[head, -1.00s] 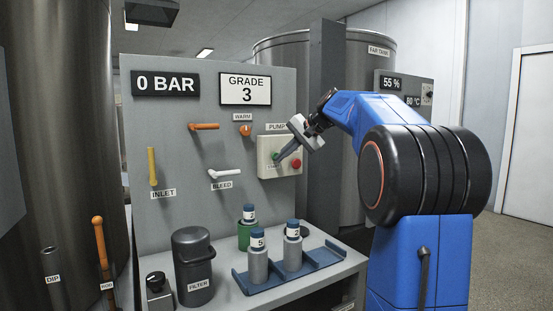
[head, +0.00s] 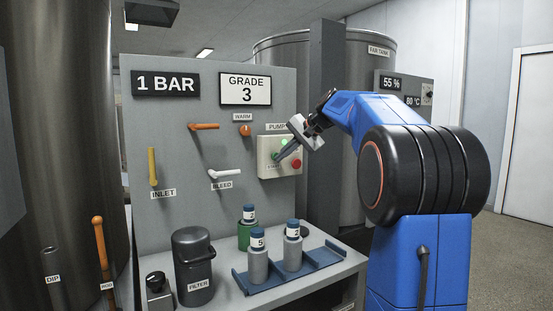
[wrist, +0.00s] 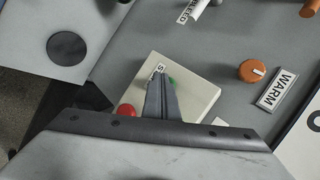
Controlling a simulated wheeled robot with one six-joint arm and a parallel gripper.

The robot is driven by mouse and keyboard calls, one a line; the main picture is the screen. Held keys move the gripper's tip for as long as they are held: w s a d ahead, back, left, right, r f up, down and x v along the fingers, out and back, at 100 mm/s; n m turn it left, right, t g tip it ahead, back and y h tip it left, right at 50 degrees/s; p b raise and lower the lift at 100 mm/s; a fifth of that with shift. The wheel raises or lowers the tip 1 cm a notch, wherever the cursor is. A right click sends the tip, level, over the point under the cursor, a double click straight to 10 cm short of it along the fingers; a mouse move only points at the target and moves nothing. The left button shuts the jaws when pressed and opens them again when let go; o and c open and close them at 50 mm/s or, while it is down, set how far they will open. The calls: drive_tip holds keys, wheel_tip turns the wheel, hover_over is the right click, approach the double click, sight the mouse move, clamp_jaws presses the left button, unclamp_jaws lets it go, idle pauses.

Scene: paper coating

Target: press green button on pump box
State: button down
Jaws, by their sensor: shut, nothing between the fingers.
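The pump box (head: 265,146) is a pale box under the PUMP label on the grey panel. Its green button lies at my fingertips and is partly hidden by them; some green shows beside the fingers in the wrist view (wrist: 173,82). A red button (head: 296,163) sits to the right on the box; it also shows in the wrist view (wrist: 126,110). A bright green spot (head: 284,142) shows on the upper box. My gripper (head: 277,159) is shut and empty, its tips at the box face. Exact contact is hidden.
The display (head: 166,84) reads 1 BAR. An orange WARM knob (head: 246,130) and a white BLEED lever (head: 225,173) are left of the box. Labelled bottles stand in a blue tray (head: 322,258) on the bench below, beside a dark FILTER canister (head: 193,265).

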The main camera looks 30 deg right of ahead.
drive_tip(key=shift+s, duration=0.75)
drive_tip(key=s, duration=0.5)
drive_tip(key=shift+d, duration=0.1)
idle(0.8)
drive_tip(key=s+a+f+n+g+h, duration=0.25)
drive_tip(key=s+a+f+n, duration=0.25)
drive_tip(key=s+a+f, duration=1.05)
drive_tip(key=s+a+f+n+h, duration=0.1)
drive_tip(key=s+a+f+n, duration=0.1)
drive_tip(key=s+f, duration=0.7)
drive_tip(key=s+a+f+n+g, duration=0.1)
drive_tip(key=s+f+n, duration=0.2)
drive_tip(key=s+f, duration=0.6)
drive_tip(key=s, duration=0.4)
drive_tip(key=shift+a+n+h, duration=0.3)
drive_tip(key=shift+a+h, duration=0.05)
